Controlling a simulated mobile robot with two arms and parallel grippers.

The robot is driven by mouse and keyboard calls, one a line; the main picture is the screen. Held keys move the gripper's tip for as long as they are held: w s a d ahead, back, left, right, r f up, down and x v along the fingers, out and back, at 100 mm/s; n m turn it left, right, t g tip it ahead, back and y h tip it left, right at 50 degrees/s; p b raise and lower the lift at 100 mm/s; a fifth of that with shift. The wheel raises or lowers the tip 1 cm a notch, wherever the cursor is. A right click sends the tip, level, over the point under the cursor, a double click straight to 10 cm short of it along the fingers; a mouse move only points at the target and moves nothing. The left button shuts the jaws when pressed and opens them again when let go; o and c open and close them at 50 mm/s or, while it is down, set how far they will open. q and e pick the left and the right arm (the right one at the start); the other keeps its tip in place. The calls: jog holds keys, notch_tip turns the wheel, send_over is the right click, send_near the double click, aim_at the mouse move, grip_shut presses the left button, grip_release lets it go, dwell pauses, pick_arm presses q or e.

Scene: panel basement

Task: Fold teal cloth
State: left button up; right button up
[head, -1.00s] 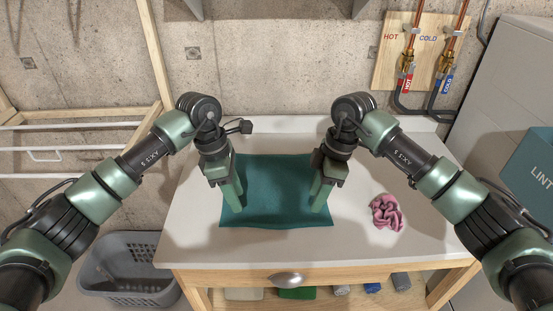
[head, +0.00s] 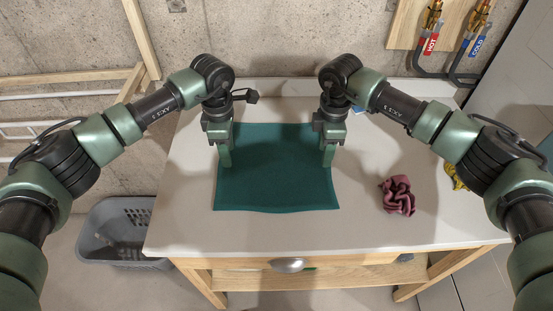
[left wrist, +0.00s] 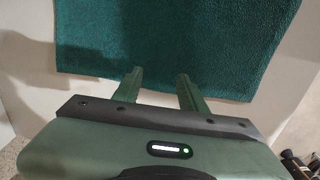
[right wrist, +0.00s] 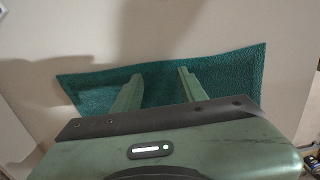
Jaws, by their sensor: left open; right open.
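The teal cloth (head: 277,180) lies flat and spread out on the white tabletop, with its near edge slightly bowed. It also shows in the left wrist view (left wrist: 190,40) and the right wrist view (right wrist: 215,75). My left gripper (head: 225,163) points down over the left side of the cloth; its fingers are apart with nothing between them (left wrist: 160,75). My right gripper (head: 328,160) points down at the right side of the cloth, also open and empty (right wrist: 160,75). Whether the fingertips touch the cloth cannot be told. The grippers hide small parts of the cloth's sides.
A crumpled pink cloth (head: 398,196) lies on the white table (head: 280,235) to the right. A yellow item (head: 455,174) is partly hidden by my right arm. A grey basket (head: 115,228) stands on the floor at left. The table's near strip is clear.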

pick_arm(q)
jog(key=shift+f, duration=0.5)
pick_arm(e)
jog(key=shift+f, duration=0.45)
pick_arm(q)
jog(key=shift+f, duration=0.15)
jog(key=shift+c, duration=0.3)
pick_arm(e)
jog(key=shift+f, duration=0.2)
jog(key=shift+c, duration=0.3)
pick_arm(q)
grip_shut()
pick_arm(e)
grip_shut()
jog(key=shift+r, duration=0.1)
